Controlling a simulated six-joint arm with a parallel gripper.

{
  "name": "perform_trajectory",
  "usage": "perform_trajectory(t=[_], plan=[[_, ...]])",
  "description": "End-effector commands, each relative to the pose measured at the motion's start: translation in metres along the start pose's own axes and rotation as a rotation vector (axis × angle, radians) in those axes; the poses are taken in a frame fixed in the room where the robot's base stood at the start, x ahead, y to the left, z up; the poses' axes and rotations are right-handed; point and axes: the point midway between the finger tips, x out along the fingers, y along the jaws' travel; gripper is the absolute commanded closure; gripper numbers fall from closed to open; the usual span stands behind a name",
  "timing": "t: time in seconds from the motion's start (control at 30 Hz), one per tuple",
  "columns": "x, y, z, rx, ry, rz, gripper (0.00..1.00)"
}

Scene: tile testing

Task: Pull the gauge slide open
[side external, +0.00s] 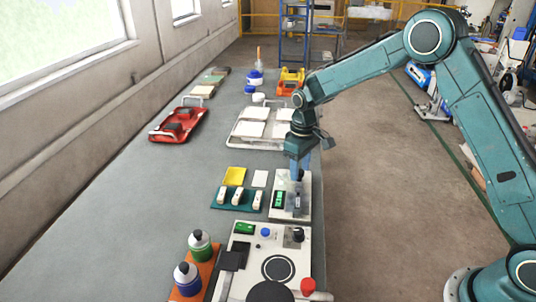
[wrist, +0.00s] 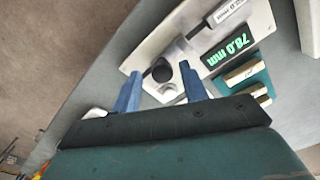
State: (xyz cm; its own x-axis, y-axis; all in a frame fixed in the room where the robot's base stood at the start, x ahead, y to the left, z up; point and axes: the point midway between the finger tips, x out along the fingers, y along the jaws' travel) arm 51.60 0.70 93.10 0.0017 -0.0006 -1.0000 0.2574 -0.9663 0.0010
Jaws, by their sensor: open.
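The gauge is a white plate (side external: 282,182) at the table's right edge, also in the wrist view (wrist: 150,48). Its green display (side external: 279,199) reads 78.0 mm, shown upside down in the wrist view (wrist: 229,46). A grey slide piece with a round black knob (wrist: 161,73) sits on the plate. My gripper (side external: 298,178) points down over the gauge. In the wrist view its two blue fingers (wrist: 160,68) are open, one on either side of the black knob. I cannot tell whether either finger touches it.
A teal tray (side external: 227,207) with several pale pieces lies left of the gauge. A white machine (side external: 244,271) with a red button (side external: 308,286) stands in front. A white tile rack (side external: 238,139) stands behind. The grey table (side external: 130,210) is clear on the left.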

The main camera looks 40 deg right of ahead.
Motion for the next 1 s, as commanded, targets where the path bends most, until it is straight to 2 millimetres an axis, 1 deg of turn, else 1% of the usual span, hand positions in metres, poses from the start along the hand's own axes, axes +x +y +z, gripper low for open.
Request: perform_trajectory(t=[1.0], plan=[[-0.054, -0.001, 0.0, -0.001, 0.0, -0.001, 0.56]])
